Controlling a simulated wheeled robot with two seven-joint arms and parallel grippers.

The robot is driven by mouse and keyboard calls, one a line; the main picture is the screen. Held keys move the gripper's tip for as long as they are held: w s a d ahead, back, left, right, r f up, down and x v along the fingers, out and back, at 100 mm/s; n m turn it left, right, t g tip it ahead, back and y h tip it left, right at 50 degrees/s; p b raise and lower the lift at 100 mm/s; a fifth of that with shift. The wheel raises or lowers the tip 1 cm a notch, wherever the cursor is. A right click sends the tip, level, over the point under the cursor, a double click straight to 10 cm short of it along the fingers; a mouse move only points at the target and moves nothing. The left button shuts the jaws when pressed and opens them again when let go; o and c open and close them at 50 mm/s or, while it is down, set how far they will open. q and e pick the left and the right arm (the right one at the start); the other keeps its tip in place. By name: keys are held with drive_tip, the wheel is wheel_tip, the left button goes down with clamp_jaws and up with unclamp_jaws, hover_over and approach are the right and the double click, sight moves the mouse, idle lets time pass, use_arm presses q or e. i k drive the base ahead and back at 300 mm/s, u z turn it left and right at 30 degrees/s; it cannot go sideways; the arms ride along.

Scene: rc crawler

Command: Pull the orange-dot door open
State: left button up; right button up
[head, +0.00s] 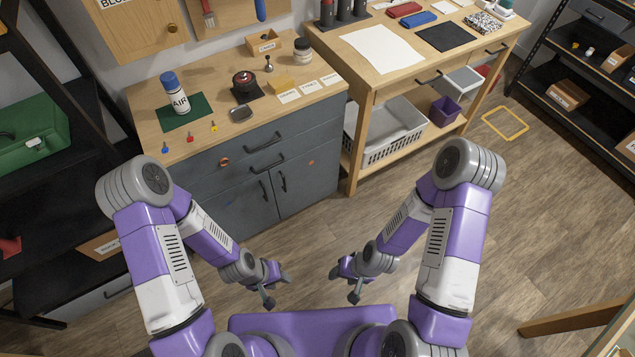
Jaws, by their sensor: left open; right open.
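The grey cabinet under the wooden worktop has two doors side by side below its drawers. The right door (311,185) carries a small orange dot (311,162) near its top and looks closed. Its upright dark handle (283,181) is at its left edge, beside the handle of the left door (235,198). My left gripper (277,288) is open and empty, in front of my body and well short of the cabinet. My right gripper (344,286) is open and empty, to the right of it and also apart from the doors.
The worktop (220,135) holds a spray can (176,92) and several small items. A red-orange ring shape (224,162) shows on the cabinet's upper front. A wooden bench (353,170) with a white basket (395,130) adjoins on the right. The floor before the doors is clear.

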sight(300, 181)
drive_tip(key=u, duration=0.25)
drive_tip(key=k, duration=0.25)
drive_tip(key=z, duration=0.15)
drive_tip(key=i, duration=1.05)
drive_tip(key=u, duration=0.75)
